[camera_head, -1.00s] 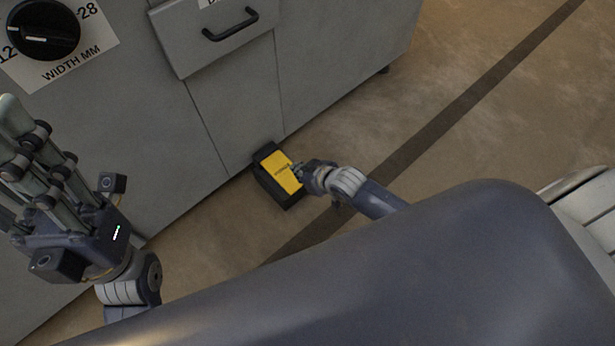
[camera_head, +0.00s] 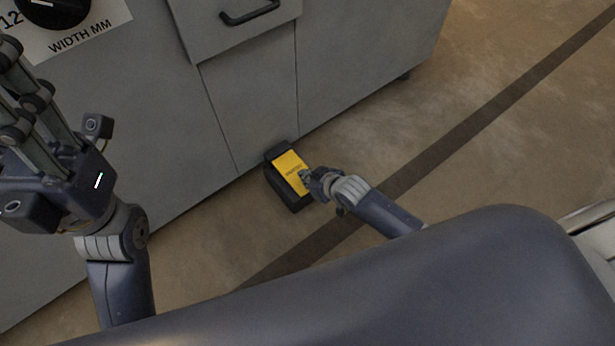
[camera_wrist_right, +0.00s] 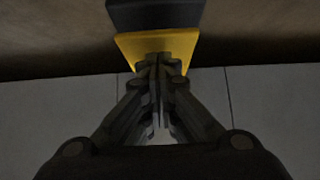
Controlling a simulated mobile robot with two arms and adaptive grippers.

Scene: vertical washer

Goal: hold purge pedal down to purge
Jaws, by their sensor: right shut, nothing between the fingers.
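The purge pedal (camera_head: 289,168) is a yellow plate with small dark lettering in a black housing (camera_head: 284,196), on the floor at the foot of the grey machine. My right gripper (camera_head: 305,177) is shut and empty, with its tips at the right edge of the yellow plate. In the right wrist view the closed fingertips (camera_wrist_right: 158,66) overlap the yellow plate (camera_wrist_right: 129,45). They look in contact, but I cannot tell how far the plate is pressed. My left gripper (camera_head: 38,105) is raised at the left, away from the pedal, with its fingertips partly out of frame.
The grey machine cabinet (camera_head: 150,130) stands behind the pedal, with a black drawer handle (camera_head: 250,13) and a black knob (camera_head: 52,10) labelled WIDTH MM. The brown floor (camera_head: 480,150) is clear to the right, crossed by a dark stripe (camera_head: 450,138).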

